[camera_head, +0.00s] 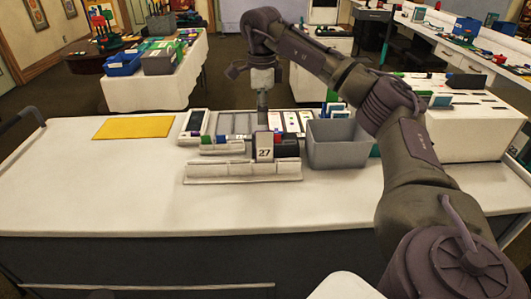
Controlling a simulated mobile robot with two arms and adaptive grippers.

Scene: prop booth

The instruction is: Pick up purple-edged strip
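My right gripper (262,108) points down over a row of flat panels and strips at the back middle of the table. Its fingers look narrow from here, and I cannot tell whether they are open or hold anything. Grey strips (236,123) lie left of the fingers and white strips with dark marks (290,121) lie right of them. No purple edge can be made out on any strip at this size. My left gripper is not in view.
A grey open bin (337,147) is close on the right. A yellow sheet (134,127) lies at left. The white table (110,190) is clear at front left.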

